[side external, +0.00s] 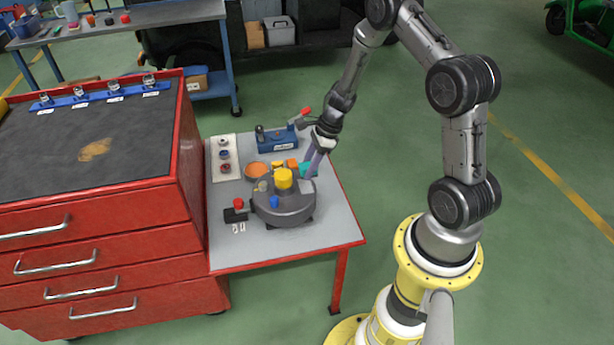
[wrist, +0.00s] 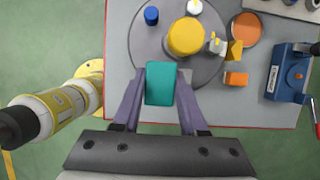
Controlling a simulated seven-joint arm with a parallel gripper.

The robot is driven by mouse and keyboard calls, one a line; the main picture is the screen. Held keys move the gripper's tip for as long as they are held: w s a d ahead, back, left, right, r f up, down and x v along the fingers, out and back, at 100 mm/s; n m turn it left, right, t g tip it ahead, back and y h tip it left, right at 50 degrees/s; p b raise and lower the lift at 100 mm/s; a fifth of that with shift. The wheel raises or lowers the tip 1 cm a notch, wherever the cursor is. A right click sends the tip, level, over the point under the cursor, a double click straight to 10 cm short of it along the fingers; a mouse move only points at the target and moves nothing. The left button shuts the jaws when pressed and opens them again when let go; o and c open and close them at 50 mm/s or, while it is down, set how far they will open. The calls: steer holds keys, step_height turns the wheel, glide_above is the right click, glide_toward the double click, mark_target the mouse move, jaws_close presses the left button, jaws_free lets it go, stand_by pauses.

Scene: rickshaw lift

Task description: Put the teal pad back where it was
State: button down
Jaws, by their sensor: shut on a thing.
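The teal pad (wrist: 161,84) sits between the two fingers of my gripper (wrist: 160,75) in the wrist view. My gripper is shut on it. In the side view the pad (side external: 308,169) shows as a small teal patch by my gripper (side external: 311,167), at the right edge of the small table. I cannot tell whether the pad touches the table or the base.
Orange and yellow blocks (side external: 291,163) and an orange dish (side external: 257,170) lie behind the base. A blue device (side external: 279,138) with a red-tipped handle stands at the back. A white strip (side external: 224,157) and a red-button box (side external: 237,211) are at left. The table's front right corner is clear.

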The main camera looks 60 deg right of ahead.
steer(key=shift+w+d+m, duration=0.2)
steer(key=shift+d+m, duration=0.15)
steer(key=shift+m, duration=0.05)
steer(key=s+d+f+m+h, duration=0.1)
steer(key=d+f+m+h, duration=0.15)
steer(key=d+m, duration=0.5)
steer(key=s+d+f+m+h, duration=0.2)
steer(key=d+m+h, duration=0.2)
steer(key=m, duration=0.6)
steer(key=w+d+f, duration=0.2)
steer(key=w+f, duration=0.1)
steer(key=w+d+f, duration=0.3)
steer(key=w, duration=0.1)
steer(key=w+d+f, duration=0.2)
steer(key=w, duration=0.1)
steer(key=shift+w+d+f, duration=0.55)
steer(key=shift+w+f, duration=0.05)
steer(key=shift+f, duration=1.7)
